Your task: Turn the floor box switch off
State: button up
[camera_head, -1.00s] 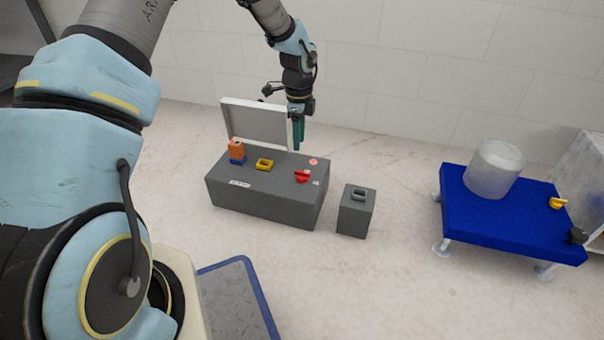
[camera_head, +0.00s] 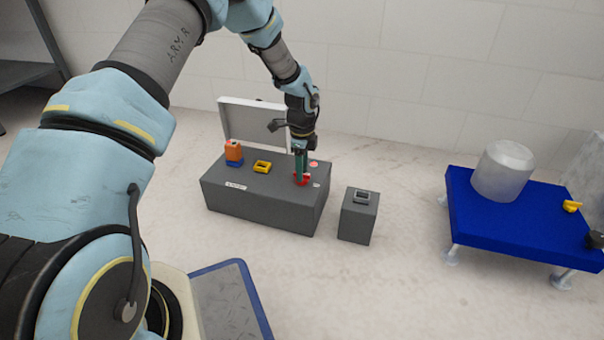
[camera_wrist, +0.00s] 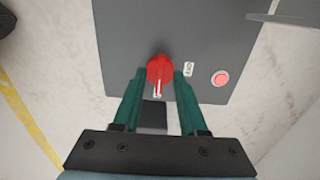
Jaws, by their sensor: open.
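The grey floor box (camera_head: 262,206) stands on the floor with its white lid (camera_head: 250,118) raised at the back. In the head view the fingers largely hide the red switch (camera_head: 302,182).
The box top also carries a yellow part (camera_head: 262,167), an orange and blue piece (camera_head: 233,152) and a round red button (camera_wrist: 220,78). A small grey box (camera_head: 357,222) stands to the right. A blue platform (camera_head: 515,225) with a translucent cylinder (camera_head: 503,171) is farther right.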

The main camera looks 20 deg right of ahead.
grip_shut()
dwell(0.3)
dwell(0.3)
